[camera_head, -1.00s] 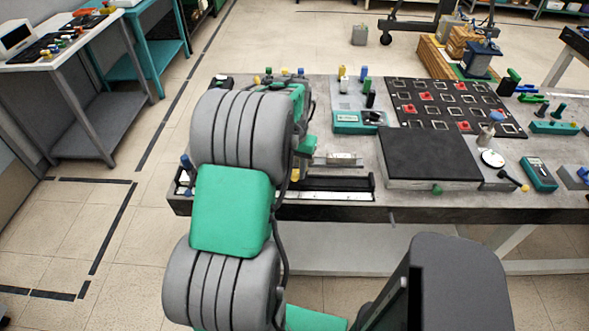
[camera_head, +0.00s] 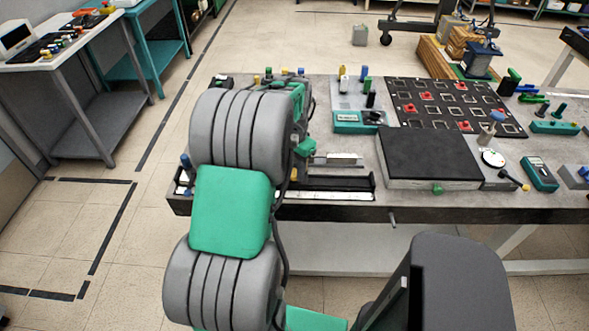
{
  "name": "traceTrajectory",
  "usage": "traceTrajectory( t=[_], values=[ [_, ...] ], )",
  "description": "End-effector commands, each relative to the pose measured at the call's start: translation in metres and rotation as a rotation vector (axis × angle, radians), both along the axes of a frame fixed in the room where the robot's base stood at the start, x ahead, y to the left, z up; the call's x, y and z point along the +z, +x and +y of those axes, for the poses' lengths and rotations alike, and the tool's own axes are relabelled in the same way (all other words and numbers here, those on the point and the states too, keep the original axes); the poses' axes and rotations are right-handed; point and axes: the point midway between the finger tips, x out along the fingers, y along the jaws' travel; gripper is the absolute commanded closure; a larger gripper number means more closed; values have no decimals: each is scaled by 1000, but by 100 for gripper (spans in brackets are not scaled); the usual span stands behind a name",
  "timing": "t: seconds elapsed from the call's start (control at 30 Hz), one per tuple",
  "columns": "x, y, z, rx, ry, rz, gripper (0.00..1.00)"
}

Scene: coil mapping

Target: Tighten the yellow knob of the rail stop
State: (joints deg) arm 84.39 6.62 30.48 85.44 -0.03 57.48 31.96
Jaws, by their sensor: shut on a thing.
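A long rail assembly (camera_head: 325,196) with a dark bed and a pale front strip lies along the front left edge of the bench. My arm covers its left part. A pale block (camera_head: 345,159) sits just behind the rail. My gripper's fingers are hidden behind my own arm links, which reach over the left end of the bench.
A dark flat plate (camera_head: 430,155) with a green knob (camera_head: 437,188) lies right of the rail. Behind it is a black board (camera_head: 455,105) with red pieces. A teal meter (camera_head: 359,122) and a dial (camera_head: 492,158) stand nearby. A blue-topped post (camera_head: 186,165) stands at the left end.

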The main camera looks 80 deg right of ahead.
Motion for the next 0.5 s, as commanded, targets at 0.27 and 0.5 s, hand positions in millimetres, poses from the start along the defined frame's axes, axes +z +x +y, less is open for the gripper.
traceTrajectory(
  t=[0.27,0.5],
  values=[
    [0,0,0,0,-1,0,55],
    [0,0,0,1,-1,0,45]
  ],
)
